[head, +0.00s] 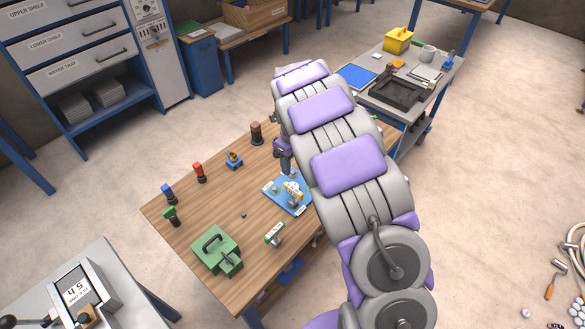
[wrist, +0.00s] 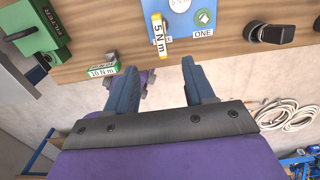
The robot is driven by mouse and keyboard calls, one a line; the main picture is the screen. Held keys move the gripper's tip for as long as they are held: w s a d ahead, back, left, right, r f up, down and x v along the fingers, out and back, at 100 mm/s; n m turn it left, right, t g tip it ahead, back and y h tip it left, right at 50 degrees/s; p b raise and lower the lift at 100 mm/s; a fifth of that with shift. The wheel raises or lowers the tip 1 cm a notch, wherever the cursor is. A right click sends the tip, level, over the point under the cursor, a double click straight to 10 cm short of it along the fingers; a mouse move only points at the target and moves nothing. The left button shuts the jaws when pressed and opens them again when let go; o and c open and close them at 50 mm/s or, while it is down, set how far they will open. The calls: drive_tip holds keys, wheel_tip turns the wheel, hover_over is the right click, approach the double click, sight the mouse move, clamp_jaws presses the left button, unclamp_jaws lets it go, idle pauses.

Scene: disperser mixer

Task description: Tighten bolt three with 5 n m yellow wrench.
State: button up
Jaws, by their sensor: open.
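The yellow wrench (wrist: 158,36), marked 5 N m, stands over the left part of the blue plate (wrist: 182,38) in the wrist view. In the head view the blue plate (head: 273,197) lies near the table's right side, with a yellow and white item (head: 293,189) on it. My gripper (wrist: 159,66) is open and empty, its two fingers pointing toward the table edge just short of the yellow wrench. A round fitting (wrist: 203,17) and a label ONE show on the plate. I cannot make out bolt three.
A green 10 N m wrench (wrist: 104,66) is left of my fingers. A green FILTER box (head: 216,250) stands at the near end of the wooden table (head: 210,220). A black knob-like part (wrist: 270,33) is at right. Red (head: 199,172) and blue (head: 168,193) handled items line the far edge.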

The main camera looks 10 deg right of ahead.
sight(293, 188)
drive_tip(key=shift+r, duration=0.1)
wheel_tip(293, 188, up, 3)
drive_tip(key=shift+f+p, duration=0.15)
drive_tip(key=shift+p, duration=0.55)
drive_tip(key=shift+c, duration=0.4)
wheel_tip(293, 188, down, 18)
drive_tip(key=shift+r+b, duration=0.15)
drive_tip(key=shift+b, duration=0.95)
drive_tip(key=shift+c, duration=0.2)
clamp_jaws()
